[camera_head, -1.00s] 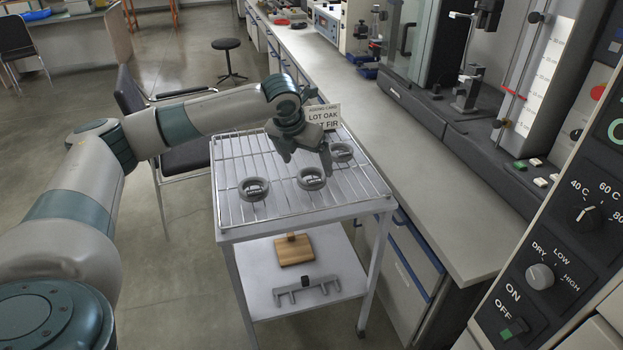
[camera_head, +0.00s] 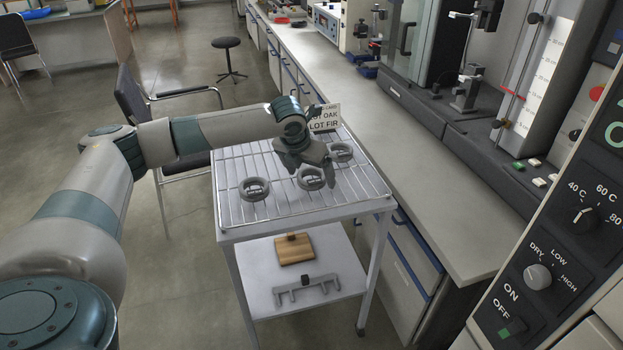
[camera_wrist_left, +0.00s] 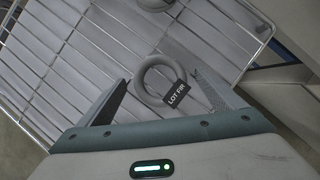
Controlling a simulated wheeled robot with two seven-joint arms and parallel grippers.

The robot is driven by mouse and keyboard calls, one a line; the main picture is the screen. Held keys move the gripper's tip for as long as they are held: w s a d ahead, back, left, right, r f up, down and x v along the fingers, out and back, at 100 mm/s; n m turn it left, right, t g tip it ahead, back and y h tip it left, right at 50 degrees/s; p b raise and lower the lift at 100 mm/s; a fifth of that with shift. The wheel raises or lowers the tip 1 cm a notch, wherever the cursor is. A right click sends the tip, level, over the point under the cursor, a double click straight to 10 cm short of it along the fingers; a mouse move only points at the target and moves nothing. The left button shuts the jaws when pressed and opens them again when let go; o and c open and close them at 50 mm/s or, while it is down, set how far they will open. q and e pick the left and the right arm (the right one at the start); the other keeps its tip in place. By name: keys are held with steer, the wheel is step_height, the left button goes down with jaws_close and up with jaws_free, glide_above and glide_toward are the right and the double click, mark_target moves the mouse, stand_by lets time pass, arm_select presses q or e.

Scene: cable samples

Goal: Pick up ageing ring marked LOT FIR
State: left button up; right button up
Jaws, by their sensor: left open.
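The ageing ring with the dark LOT FIR label (camera_wrist_left: 145,95) is a thick grey ring lying on the wire rack; the label shows on its right side in the left wrist view. In the head view it appears to be the middle ring (camera_head: 310,181), partly covered by my gripper. My left gripper (camera_head: 309,174) is open just above it, pointing down. In the left wrist view its fingers stand on either side of the ring, apart from it. The right gripper is not in view.
Another ring (camera_head: 254,188) lies left of the middle one and a third (camera_head: 341,152) lies behind right. The wire-topped trolley (camera_head: 235,214) carries a card (camera_head: 324,117) reading LOT OAK and LOT FIR at its back. A long bench (camera_head: 420,190) stands right; a chair (camera_head: 131,95) stands behind left.

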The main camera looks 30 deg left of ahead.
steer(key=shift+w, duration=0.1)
arm_select(q)
steer(key=c, duration=1.2)
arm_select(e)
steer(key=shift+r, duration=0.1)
arm_select(q)
steer(key=shift+r, duration=0.15)
steer(key=shift+r, duration=0.55)
step_height(320, 180, up, 2)
steer(key=shift+w+r+b, duration=0.1)
steer(key=shift+r+b, duration=0.1)
steer(key=shift+b, duration=0.1)
steer(key=d+r+b, duration=0.1)
steer(key=d+r, duration=0.6)
steer(key=d, duration=0.4)
steer(key=shift+s+d+r, duration=0.15)
steer(key=shift+s+d, duration=0.15)
steer(key=shift+d, duration=0.05)
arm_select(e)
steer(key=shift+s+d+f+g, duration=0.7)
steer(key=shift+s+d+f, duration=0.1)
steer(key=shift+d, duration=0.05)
